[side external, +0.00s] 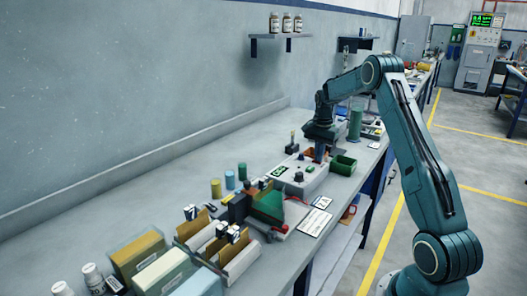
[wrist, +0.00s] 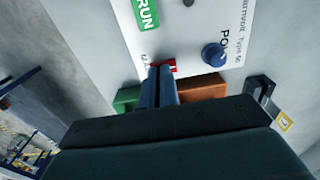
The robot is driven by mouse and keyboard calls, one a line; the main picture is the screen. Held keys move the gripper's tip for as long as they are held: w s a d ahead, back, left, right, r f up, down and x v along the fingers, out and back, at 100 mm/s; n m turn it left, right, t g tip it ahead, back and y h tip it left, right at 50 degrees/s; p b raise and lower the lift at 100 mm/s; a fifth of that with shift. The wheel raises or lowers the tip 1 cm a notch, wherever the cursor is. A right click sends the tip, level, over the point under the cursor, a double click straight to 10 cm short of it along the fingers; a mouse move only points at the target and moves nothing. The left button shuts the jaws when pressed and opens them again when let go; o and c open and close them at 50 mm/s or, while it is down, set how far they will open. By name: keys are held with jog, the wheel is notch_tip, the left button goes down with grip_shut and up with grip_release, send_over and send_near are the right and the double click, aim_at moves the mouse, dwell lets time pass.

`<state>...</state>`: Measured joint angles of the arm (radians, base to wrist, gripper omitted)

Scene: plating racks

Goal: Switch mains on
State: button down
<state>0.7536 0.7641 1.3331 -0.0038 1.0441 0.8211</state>
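The power unit is a pale box (side external: 313,182) on the bench, with a green label and dark knobs on top in the side view. In the wrist view its white panel (wrist: 205,22) carries a green RUN label (wrist: 146,14), a blue knob (wrist: 214,54) and partly hidden lettering beginning "MA". A small red switch (wrist: 171,65) sits beside that lettering, mostly hidden by my fingertips. My gripper (wrist: 160,72) has its two dark blue fingers close together, with nothing visible between them. The tips overlap the red switch; I cannot tell whether they touch it. The side view shows my gripper (side external: 319,151) above the box's far end.
A green bin (side external: 343,165) stands right of the box, and an orange bin (wrist: 205,88) is close to my fingers. A green cylinder (side external: 355,123) stands behind. Card files (side external: 238,258) and small jars (side external: 216,188) crowd the nearer bench. The bench's left part is clear.

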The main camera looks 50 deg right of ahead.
jog(key=shift+s, duration=0.1)
notch_tip(320, 180, up, 14)
dwell(0.7)
jog(key=shift+w+a+r, duration=0.1)
jog(key=shift+w+a, duration=0.05)
jog(key=shift+w, duration=0.65)
notch_tip(320, 180, down, 14)
jog(key=shift+f, duration=0.1)
dwell(0.8)
